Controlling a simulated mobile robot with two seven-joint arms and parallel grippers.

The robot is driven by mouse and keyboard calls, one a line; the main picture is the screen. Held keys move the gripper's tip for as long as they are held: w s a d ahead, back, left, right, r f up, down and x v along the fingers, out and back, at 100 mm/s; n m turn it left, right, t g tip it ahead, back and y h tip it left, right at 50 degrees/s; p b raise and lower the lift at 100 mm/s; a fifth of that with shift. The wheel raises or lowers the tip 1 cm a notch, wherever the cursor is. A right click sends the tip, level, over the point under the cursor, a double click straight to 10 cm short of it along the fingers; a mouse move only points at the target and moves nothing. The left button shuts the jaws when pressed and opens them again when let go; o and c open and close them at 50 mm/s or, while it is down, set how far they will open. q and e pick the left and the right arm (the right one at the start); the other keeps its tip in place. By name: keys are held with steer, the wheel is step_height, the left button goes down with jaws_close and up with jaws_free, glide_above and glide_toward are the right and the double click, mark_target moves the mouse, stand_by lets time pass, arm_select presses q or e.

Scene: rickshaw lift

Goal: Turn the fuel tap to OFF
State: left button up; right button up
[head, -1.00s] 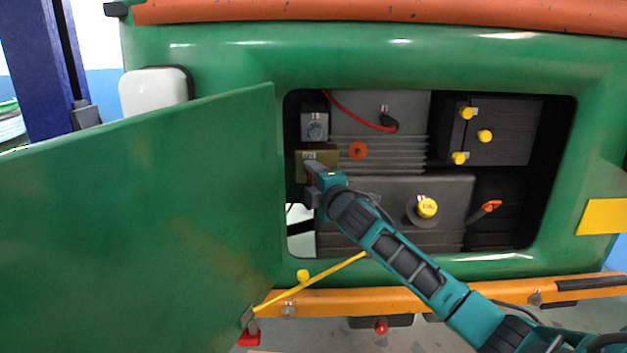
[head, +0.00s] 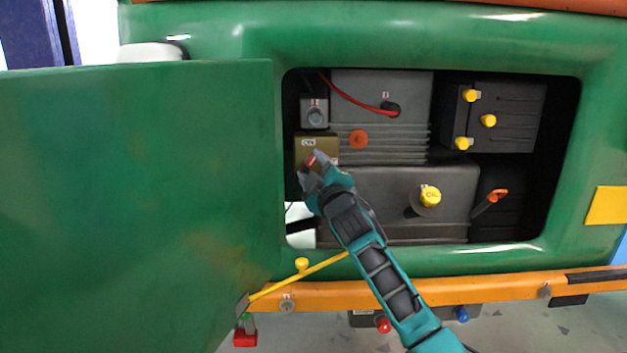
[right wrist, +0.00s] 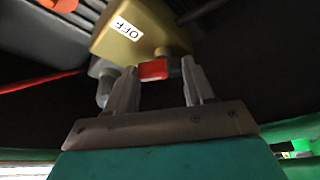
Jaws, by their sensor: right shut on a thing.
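The fuel tap is a brass-coloured block (head: 322,146) at the left side of the open engine bay. A small white label sits on it, and in the right wrist view the block (right wrist: 150,42) shows the label "OFF" (right wrist: 127,28). Its red lever (head: 311,160) shows at the tips of my right gripper (head: 314,172). In the right wrist view the red lever end (right wrist: 153,70) lies between the two fingers (right wrist: 160,74), which are shut on it. The rest of the lever is mostly hidden. My left gripper is not in view.
The green door (head: 135,200) stands open at the left, with a yellow stay (head: 318,268) below the bay. An orange knob (head: 358,139), a yellow cap (head: 430,196) and a grey unit (head: 314,113) are near the tap. The bay's rim surrounds my arm.

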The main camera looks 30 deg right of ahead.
arm_select(q)
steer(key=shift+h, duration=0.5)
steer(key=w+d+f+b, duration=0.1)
steer(key=b, duration=0.2)
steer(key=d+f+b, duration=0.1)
steer(key=b, duration=0.2)
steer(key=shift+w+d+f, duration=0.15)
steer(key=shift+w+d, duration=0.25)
arm_select(e)
steer(key=m+h, duration=0.2)
steer(key=m, duration=0.3)
steer(key=m+h, duration=0.2)
steer(key=m, duration=0.3)
steer(key=f+m+h, duration=0.1)
steer(key=m+h, duration=0.2)
steer(key=m, duration=0.2)
steer(key=shift+w+a+g, duration=0.15)
steer(key=shift+a+g, duration=0.15)
steer(key=shift+g, duration=0.1)
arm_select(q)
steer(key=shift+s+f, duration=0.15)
arm_select(e)
steer(key=shift+m, duration=0.3)
steer(key=o, duration=1)
steer(key=shift+o, duration=0.2)
steer(key=shift+r, duration=0.1)
